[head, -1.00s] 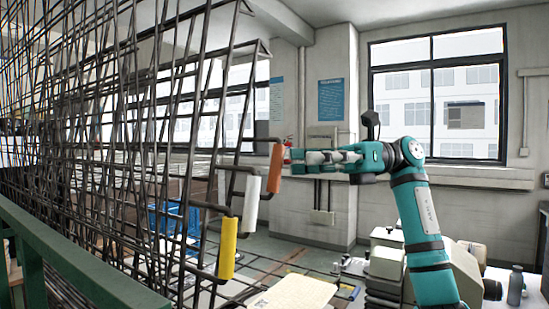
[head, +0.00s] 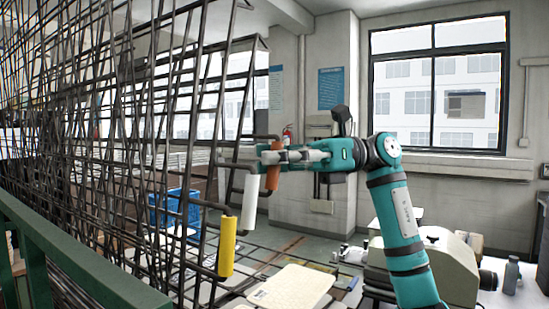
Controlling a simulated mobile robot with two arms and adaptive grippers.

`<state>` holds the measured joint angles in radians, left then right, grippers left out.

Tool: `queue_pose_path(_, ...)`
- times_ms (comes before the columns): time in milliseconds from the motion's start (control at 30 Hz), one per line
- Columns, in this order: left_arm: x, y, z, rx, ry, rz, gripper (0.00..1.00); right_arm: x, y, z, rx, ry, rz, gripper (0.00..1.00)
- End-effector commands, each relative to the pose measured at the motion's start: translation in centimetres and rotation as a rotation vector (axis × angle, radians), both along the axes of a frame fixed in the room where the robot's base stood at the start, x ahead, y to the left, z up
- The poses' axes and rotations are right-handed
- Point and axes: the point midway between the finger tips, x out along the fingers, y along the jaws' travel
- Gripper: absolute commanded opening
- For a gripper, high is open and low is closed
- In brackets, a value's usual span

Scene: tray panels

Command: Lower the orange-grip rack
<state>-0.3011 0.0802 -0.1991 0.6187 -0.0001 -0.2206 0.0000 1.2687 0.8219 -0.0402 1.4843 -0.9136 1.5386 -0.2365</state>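The orange grip (head: 272,179) hangs at the near end of a bent bar on an upright dark wire rack (head: 255,75). My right gripper (head: 267,156) comes in from the right at the grip's upper part. Its fingers overlap the grip and hide part of it, with orange showing above and below. I cannot tell whether the fingers are closed on it. My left gripper is out of view.
A white grip (head: 250,203) and a yellow grip (head: 227,246) hang left of the orange one. A beige board (head: 292,287) lies low in front. A green rail (head: 85,265) crosses the lower left. A grey machine (head: 450,265) stands at right.

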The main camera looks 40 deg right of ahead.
Motion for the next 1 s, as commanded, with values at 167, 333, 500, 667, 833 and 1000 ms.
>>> queue_pose_path(167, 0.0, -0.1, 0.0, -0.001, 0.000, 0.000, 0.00, 0.0, 0.0, 0.0, 0.000, 0.000, 0.000, 0.00)
queue_pose_path(333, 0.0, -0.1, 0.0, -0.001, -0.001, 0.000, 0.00, 0.0, 0.0, 0.0, 0.000, 0.000, 0.000, 0.00)
queue_pose_path(500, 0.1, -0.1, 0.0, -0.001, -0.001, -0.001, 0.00, 0.0, 0.0, 0.0, 0.001, 0.001, 0.001, 0.00)
queue_pose_path(667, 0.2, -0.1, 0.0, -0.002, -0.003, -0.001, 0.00, 0.0, -0.1, 0.0, 0.001, 0.000, 0.000, 0.00)
queue_pose_path(833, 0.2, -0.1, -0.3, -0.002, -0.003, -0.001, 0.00, 0.0, -0.2, -0.2, 0.009, 0.004, 0.001, 0.00)
queue_pose_path(1000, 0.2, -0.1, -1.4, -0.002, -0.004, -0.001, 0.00, 0.6, -1.1, -1.1, 0.053, 0.023, 0.001, 0.00)
